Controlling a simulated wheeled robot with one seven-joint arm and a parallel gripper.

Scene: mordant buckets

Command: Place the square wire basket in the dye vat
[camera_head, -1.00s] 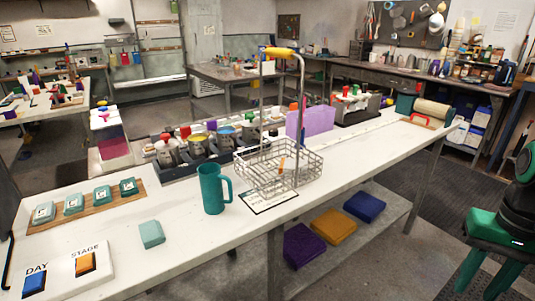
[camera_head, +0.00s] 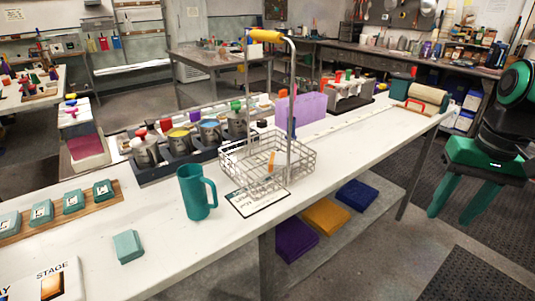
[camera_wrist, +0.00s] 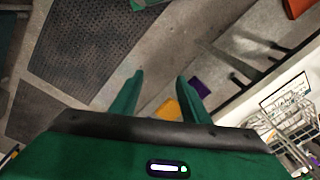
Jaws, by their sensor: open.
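The square wire basket (camera_head: 240,160) stands on the white table, partly over a white labelled card (camera_head: 258,203). The basket also shows at the right edge of the wrist view (camera_wrist: 290,125). My gripper (camera_head: 452,212) is open and empty, beyond the table's right side and well apart from the basket. In the wrist view its two green fingers (camera_wrist: 160,95) point over the floor. I cannot tell which container is the dye vat.
A teal mug (camera_head: 194,194) stands left of the basket. A dark rack (camera_head: 180,164) of several metal pots is behind it, with a purple block (camera_head: 301,109) farther right. A teal block (camera_head: 127,246) lies front left. The table's right part is mostly clear.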

